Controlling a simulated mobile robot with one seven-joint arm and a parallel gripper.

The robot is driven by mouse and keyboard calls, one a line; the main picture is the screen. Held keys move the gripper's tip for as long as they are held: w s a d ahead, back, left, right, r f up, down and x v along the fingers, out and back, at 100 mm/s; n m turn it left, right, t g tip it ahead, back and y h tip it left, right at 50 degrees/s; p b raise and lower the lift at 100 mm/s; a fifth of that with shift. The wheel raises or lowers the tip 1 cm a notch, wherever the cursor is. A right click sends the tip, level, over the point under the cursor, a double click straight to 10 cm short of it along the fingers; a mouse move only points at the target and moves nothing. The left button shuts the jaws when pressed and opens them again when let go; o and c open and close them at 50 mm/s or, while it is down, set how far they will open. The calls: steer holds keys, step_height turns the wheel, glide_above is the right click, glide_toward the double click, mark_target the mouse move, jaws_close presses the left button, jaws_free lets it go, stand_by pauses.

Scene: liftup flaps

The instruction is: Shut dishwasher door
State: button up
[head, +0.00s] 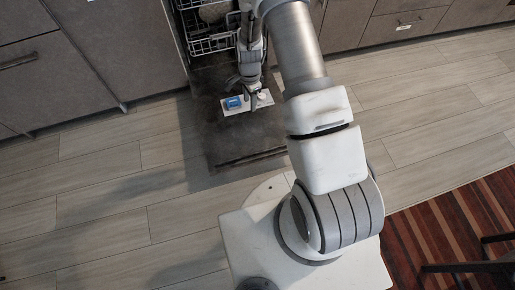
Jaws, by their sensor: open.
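The dishwasher door (235,140) is a dark, stained panel. It is folded down and extends from the dishwasher opening out over the floor, with a bar-like strip (251,158) near its outer edge. My gripper (254,100) is over the inner part of the door, by a white plate-like patch with a blue piece (234,103) on it. It is open, and I see nothing between its fingers. I cannot tell whether it touches the door. My arm hides part of the door's right side.
A dish rack (208,44) with a roundish item sits in the dishwasher opening. Grey-brown cabinets flank it. Wood floor (100,190) is clear on the left. A striped rug (450,235) and dark furniture legs are at lower right.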

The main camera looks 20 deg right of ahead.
mark_target(257, 152)
steer(key=s+f+m+b, duration=0.1)
steer(key=s+f+b, duration=0.1)
steer(key=f, duration=0.7)
steer(key=s+f+b, duration=0.1)
steer(key=s+f, duration=0.1)
steer(key=f, duration=0.8)
steer(key=s+f+m+g+b, duration=0.1)
steer(key=s+f+b, duration=0.1)
steer(key=f, duration=0.7)
steer(key=shift+d+f+m+b, duration=0.25)
steer(key=shift+d+m+b, duration=0.05)
steer(key=shift+d+b, duration=0.05)
jaws_close()
